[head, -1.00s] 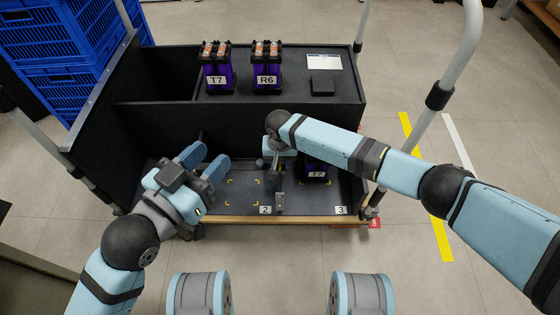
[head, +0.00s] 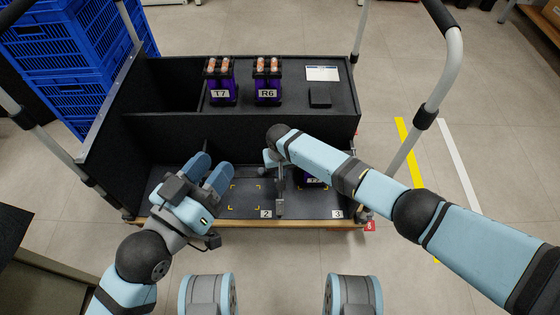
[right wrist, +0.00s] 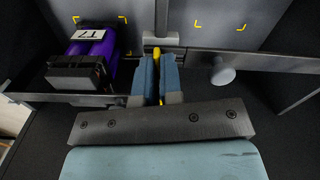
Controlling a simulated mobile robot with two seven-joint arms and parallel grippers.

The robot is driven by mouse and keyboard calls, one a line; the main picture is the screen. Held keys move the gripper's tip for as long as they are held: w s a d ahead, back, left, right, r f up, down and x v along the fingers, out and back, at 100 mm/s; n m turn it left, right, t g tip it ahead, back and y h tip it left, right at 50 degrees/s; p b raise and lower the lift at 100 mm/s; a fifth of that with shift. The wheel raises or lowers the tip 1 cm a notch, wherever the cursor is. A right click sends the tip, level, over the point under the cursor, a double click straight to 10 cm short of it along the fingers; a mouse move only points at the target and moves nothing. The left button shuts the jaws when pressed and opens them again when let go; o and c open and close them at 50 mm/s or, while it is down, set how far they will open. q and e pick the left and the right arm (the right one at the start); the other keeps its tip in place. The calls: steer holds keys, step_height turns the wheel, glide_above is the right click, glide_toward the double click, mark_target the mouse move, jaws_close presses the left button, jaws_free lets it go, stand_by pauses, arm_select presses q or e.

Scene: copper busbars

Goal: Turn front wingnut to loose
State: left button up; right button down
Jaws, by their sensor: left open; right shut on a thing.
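My right gripper (right wrist: 157,82) is shut on a narrow yellow part (right wrist: 157,52), likely the front wingnut, beside a grey upright bar (right wrist: 161,20). Most of that part is hidden between the fingers. In the head view the right gripper (head: 271,157) is at the divider of the cart's front bay, mostly covered by my own wrist. A grey round knob (right wrist: 222,75) sits on the rail to its right in the right wrist view. My left gripper (head: 208,172) is open and empty over the left part of the front bay.
A purple T7 unit (right wrist: 92,45) stands in the front bay near the right gripper. Purple units marked T7 (head: 222,92) and R6 (head: 267,90) stand on the rear shelf. Yellow corner marks show bare floor in bay 2 (head: 245,200). Blue crates (head: 60,60) stand at the left.

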steer(key=shift+s+r+n+p, duration=0.1)
steer(key=shift+n+p, duration=0.6)
steer(key=shift+n, duration=0.2)
steer(key=n, duration=0.2)
steer(key=shift+n+p, duration=0.3)
steer(key=n, duration=0.5)
steer(key=shift+n+p, duration=0.3)
steer(key=shift+p, duration=0.1)
steer(key=n, duration=0.3)
steer(key=shift+n, duration=0.4)
arm_select(q)
steer(key=shift+a+r+t+y, duration=0.15)
steer(key=shift+a+r+t, duration=0.1)
steer(key=shift+r, duration=0.4)
steer(key=shift+a+r+t+y, duration=0.15)
steer(key=shift+a+r, duration=0.1)
steer(key=shift+r, duration=0.35)
arm_select(e)
steer(key=shift+n, duration=0.8)
steer(key=shift+a, duration=0.1)
steer(key=c, duration=1.3)
jaws_free()
